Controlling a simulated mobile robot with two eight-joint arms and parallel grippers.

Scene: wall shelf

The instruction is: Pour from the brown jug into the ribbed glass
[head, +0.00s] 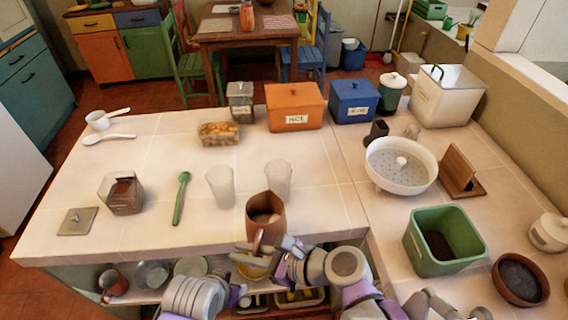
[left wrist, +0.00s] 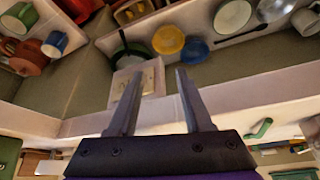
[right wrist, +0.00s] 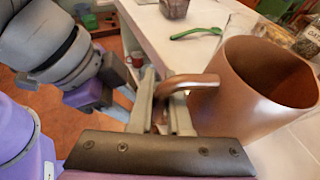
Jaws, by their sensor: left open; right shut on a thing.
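The brown jug (head: 265,217) is near the counter's front edge, roughly upright, its handle toward me. I cannot tell whether its base touches the counter. My right gripper (head: 262,246) is shut on the handle; the right wrist view shows the fingers (right wrist: 162,103) around the handle of the jug (right wrist: 255,88). Two clear glasses stand behind the jug: a left glass (head: 220,187) and a right glass (head: 278,178). Ribs are too faint to tell which is ribbed. My left gripper (left wrist: 159,75) is open and empty in the left wrist view, at the counter's front.
A green spoon (head: 181,197) lies left of the glasses. A square jar (head: 122,193) stands farther left. Behind are a tub (head: 219,133), an orange box (head: 294,107) and a blue box (head: 353,101). A white colander (head: 401,164) and green bin (head: 445,241) are at right.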

